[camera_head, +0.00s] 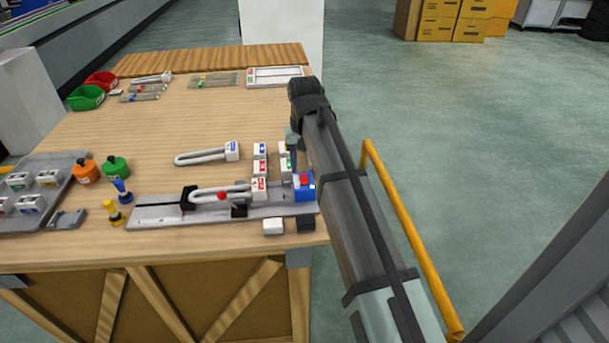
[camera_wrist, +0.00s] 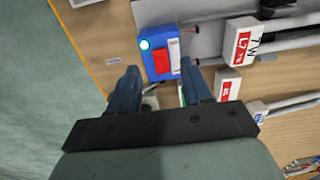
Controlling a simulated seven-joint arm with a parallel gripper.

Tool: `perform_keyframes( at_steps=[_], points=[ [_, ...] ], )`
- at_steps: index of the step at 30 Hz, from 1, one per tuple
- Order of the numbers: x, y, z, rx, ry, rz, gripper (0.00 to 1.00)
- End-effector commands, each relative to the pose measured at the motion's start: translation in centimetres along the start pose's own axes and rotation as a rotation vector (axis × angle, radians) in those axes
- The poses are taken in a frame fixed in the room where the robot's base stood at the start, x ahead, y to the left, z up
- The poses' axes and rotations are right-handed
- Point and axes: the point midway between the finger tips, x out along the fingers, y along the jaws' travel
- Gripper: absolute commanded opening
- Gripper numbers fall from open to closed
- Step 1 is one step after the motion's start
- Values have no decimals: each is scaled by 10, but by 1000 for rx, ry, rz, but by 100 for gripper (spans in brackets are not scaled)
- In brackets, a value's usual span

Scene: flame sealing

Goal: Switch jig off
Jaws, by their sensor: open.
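The jig (camera_head: 155,213) is a long grey rail along the front of the table, with a white U-shaped tube (camera_head: 205,192) lying on it. At its right end sits a blue box (camera_head: 304,193) with a red switch (camera_head: 303,180) and a light (camera_head: 312,187). In the wrist view the blue box (camera_wrist: 158,45) shows ahead of the fingers, its red switch (camera_wrist: 162,62) facing up and its light (camera_wrist: 145,44) glowing pale cyan. My gripper (camera_wrist: 158,72) is open and empty, fingers apart, near the box. In the head view my arm mostly hides it.
Several small white labelled blocks (camera_head: 260,167) stand just left of the box. Another U-tube (camera_head: 203,155) lies behind the jig. Orange (camera_head: 86,172) and green (camera_head: 116,167) bottles stand at left beside a grey tray (camera_head: 66,172). The table's right edge is close to the box.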

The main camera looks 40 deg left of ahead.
Motion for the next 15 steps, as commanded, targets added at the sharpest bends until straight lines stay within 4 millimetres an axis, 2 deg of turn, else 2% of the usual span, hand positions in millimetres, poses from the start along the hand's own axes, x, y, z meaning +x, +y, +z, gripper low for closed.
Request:
perform_keyframes(
  at_steps=[3, 6, 15],
  points=[
    [20, 0, 1, 0, -1, 0, 49],
    [30, 0, 0, 0, 0, 0, 49],
    [46, 0, 0, 0, 1, 0, 49]
  ],
)
